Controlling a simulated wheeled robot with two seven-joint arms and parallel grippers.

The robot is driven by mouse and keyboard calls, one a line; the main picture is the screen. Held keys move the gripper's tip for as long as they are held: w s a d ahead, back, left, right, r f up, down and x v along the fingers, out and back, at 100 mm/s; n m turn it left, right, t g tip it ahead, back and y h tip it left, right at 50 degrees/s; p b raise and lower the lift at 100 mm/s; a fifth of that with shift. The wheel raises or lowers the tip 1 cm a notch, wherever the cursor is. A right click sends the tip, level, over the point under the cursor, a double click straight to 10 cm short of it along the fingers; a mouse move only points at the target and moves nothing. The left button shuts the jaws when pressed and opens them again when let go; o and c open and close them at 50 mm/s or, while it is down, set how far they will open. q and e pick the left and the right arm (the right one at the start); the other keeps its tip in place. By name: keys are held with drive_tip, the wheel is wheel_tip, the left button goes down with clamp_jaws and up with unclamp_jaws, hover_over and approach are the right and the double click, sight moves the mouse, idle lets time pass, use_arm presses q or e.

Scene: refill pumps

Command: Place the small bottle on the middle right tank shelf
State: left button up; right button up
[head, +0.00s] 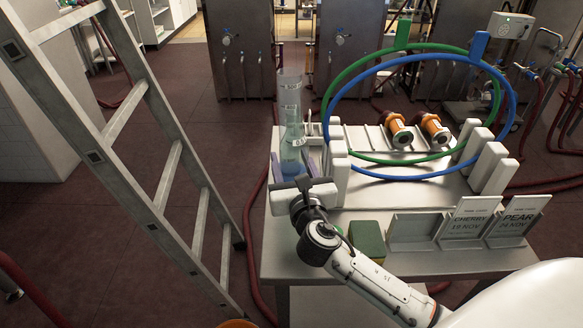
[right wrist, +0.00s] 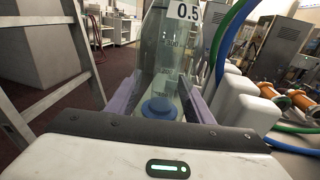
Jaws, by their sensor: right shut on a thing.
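A clear, bluish bottle (head: 292,148) stands upright at the left end of the steel table, with white labels on its side. In the right wrist view the bottle (right wrist: 165,65) shows a 0.5 label and a round blue part low inside or behind the glass. My right gripper (head: 305,165) is shut on the bottle, with a purple finger on each side of it. I cannot tell whether its base touches the table. Tall steel units (head: 240,40) stand at the back; no middle right tank shelf can be made out. My left gripper is not in view.
The table (head: 400,265) holds green and blue hose rings (head: 374,66) in white holders, two orange fittings (head: 398,130), a green block (head: 367,240) and CHERRY and PEAR signs (head: 515,215). A ladder (head: 150,140) stands left. Red hoses cross the floor.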

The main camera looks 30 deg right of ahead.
drive_tip(key=shift+f, duration=0.7)
drive_tip(key=shift+f, duration=0.15)
drive_tip(key=o, duration=1.3)
